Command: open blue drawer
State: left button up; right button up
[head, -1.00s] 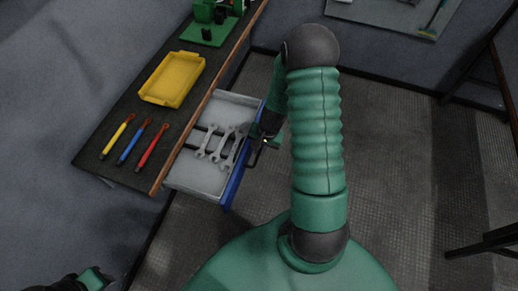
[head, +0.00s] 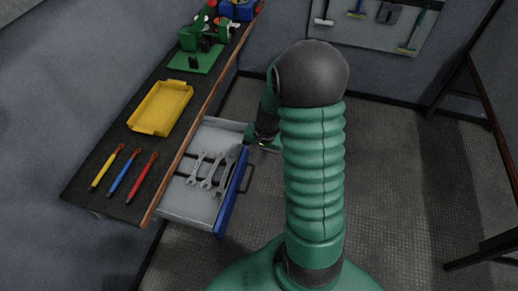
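The blue drawer is pulled out from the bench; its blue front (head: 231,197) faces right and its pale tray (head: 190,203) is open to view. Several wrenches (head: 208,170) lie in it. The dark handle (head: 249,178) on the front shows with nothing around it. My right gripper (head: 262,141) is near the far corner of the drawer front, beyond the handle and apart from it. It is small and partly hidden by my arm, so its finger opening cannot be told. My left gripper is not in view.
The dark bench top (head: 95,195) carries a yellow tray (head: 160,108), yellow, blue and red-handled tools (head: 126,173) and a green device (head: 195,58). A tool board (head: 370,25) is on the back wall. A dark-framed stand is at right. Floor between is clear.

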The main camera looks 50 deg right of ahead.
jog(key=r, duration=0.4)
jog(key=shift+s+d+r, duration=0.25)
jog(key=shift+s, duration=0.1)
